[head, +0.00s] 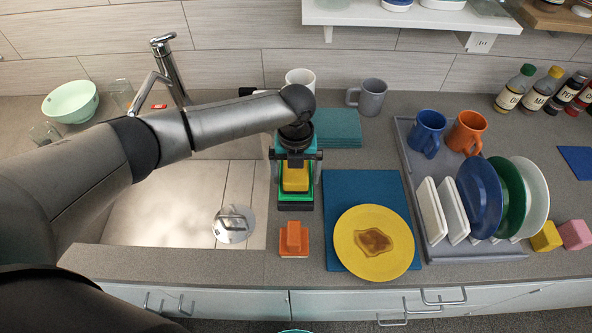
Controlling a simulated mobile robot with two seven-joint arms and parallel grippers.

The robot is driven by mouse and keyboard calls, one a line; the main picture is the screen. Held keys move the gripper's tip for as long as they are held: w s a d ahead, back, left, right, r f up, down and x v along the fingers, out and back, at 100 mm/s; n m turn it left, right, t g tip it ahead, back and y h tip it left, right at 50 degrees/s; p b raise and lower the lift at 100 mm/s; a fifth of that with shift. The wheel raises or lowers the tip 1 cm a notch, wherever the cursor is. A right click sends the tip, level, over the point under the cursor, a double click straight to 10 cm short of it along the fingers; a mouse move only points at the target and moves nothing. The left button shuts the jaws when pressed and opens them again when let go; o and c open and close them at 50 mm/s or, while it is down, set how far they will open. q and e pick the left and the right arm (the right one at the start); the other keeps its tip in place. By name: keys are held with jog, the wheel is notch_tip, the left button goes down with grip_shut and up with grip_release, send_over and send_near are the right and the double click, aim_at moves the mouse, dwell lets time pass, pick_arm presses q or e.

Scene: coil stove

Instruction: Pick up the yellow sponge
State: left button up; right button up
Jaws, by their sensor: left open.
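The yellow sponge (295,180) lies in a green and black holder (296,204) on the counter, just right of the sink. My left gripper (297,163) is open and points down directly over the sponge, partly hiding its far end. Whether the fingers touch the sponge cannot be told from this view. My right gripper is not in view.
An orange block-like item (293,241) sits in front of the holder. A yellow plate with a brown stain (352,245) rests on a blue mat (343,184) to the right. Beyond it stands a grey dish rack (415,185). The sink (160,205) is left.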

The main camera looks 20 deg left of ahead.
pick_arm(q)
jog(key=c, duration=1.3)
notch_tip(320, 180, up, 20)
dwell(0.3)
jog(key=o, duration=0.7)
jog(key=c, duration=0.6)
jog(key=shift+o, duration=0.2)
send_over(296, 172)
notch_tip(296, 172, down, 13)
jog(key=shift+f+p, duration=0.1)
jog(key=shift+p, duration=0.35)
notch_tip(296, 172, down, 6)
jog(key=b, duration=0.7)
